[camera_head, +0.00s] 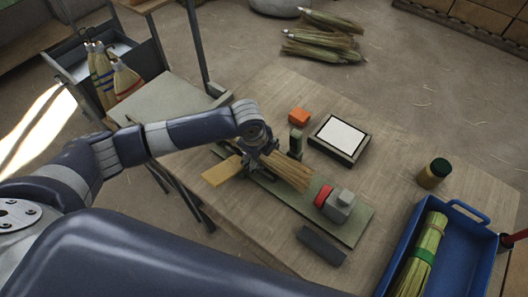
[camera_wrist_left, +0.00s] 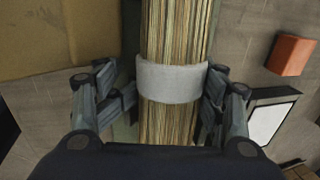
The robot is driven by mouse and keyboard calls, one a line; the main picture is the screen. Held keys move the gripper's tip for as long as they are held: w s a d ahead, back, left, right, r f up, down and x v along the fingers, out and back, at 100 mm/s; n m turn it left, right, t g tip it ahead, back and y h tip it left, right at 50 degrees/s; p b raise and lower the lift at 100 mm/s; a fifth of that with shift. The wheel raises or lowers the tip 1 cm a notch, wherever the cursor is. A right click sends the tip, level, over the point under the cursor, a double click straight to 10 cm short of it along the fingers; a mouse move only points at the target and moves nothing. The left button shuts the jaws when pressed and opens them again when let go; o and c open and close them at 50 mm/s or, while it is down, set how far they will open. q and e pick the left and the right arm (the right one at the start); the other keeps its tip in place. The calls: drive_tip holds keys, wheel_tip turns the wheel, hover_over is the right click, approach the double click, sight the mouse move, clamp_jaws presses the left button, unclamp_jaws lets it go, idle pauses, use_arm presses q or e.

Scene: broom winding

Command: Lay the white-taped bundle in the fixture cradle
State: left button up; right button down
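The straw bundle (camera_head: 288,171) with the white tape is under my left gripper (camera_head: 262,152). In the left wrist view the white tape band (camera_wrist_left: 171,82) wraps the bundle between the two fingers of my left gripper (camera_wrist_left: 168,92), which look closed against its sides. The bundle lies along the line of the green fixture plate (camera_head: 357,226), its flared bristles pointing to the lower right. My gripper hides the cradle area, and I cannot tell whether the bundle touches the fixture. My right gripper is not in view.
A grey-and-red block (camera_head: 341,203) stands on the plate beyond the bristles. An orange block (camera_head: 299,116), a white-topped pad (camera_head: 340,137), a dark bar (camera_head: 321,246) and a green-lidded jar (camera_head: 434,173) are on the table. A blue tray (camera_head: 463,254) holds a green-tied bundle (camera_head: 425,250).

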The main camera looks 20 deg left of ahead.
use_arm(q)
drive_tip(key=shift+r, duration=0.1)
drive_tip(key=shift+r, duration=0.1)
drive_tip(key=shift+r, duration=0.2)
drive_tip(key=v, duration=1.1)
drive_tip(key=shift+r, duration=0.15)
drive_tip(key=shift+s, duration=0.1)
